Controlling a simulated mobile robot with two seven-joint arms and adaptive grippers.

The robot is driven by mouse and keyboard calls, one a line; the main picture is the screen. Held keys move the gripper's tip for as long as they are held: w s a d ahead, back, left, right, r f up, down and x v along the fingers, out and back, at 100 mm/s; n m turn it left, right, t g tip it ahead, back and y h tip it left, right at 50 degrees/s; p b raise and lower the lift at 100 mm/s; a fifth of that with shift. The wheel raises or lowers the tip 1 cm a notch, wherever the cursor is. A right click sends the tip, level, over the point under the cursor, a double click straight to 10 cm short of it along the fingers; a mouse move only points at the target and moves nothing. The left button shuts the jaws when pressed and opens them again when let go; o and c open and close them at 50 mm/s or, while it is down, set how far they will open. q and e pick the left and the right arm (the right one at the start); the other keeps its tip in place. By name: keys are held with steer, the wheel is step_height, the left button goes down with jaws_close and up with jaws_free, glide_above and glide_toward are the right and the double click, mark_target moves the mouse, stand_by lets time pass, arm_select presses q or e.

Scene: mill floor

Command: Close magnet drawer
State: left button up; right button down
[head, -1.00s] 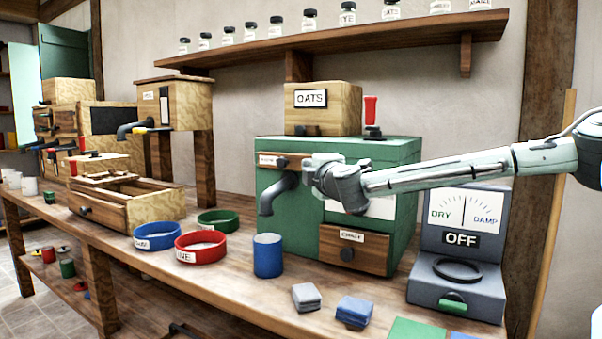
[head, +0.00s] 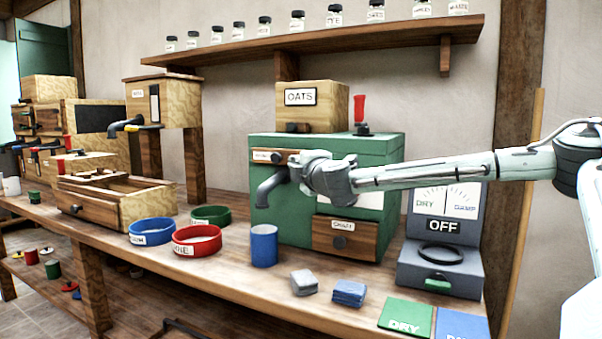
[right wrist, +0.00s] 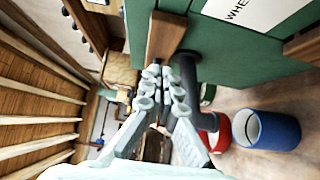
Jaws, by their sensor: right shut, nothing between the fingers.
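The small upper drawer (head: 262,156) is a narrow wooden front with a white label and a dark knob, high on the green mill cabinet (head: 370,147). I cannot read its label clearly. My right gripper (head: 296,169) is shut and empty at the right end of this drawer, covering part of it. In the right wrist view, the shut fingers (right wrist: 165,88) point toward the wooden drawer front (right wrist: 166,34) and the dark spout. I cannot tell whether they touch, or how far the drawer stands out. My left gripper is out of view.
A dark spout (head: 270,190) hangs below the drawer. A lower wooden drawer (head: 346,236) has its own knob. A blue cup (head: 264,246), red ring (head: 197,240) and blue ring (head: 152,232) stand on the bench. A gauge box (head: 440,265) reading OFF stands right.

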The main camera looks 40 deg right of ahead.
arm_select(q)
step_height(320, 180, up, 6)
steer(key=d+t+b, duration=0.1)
steer(key=b, duration=0.2)
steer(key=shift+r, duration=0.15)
arm_select(e)
steer(key=v, duration=1)
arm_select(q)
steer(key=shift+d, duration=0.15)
arm_select(e)
steer(key=shift+a, duration=0.1)
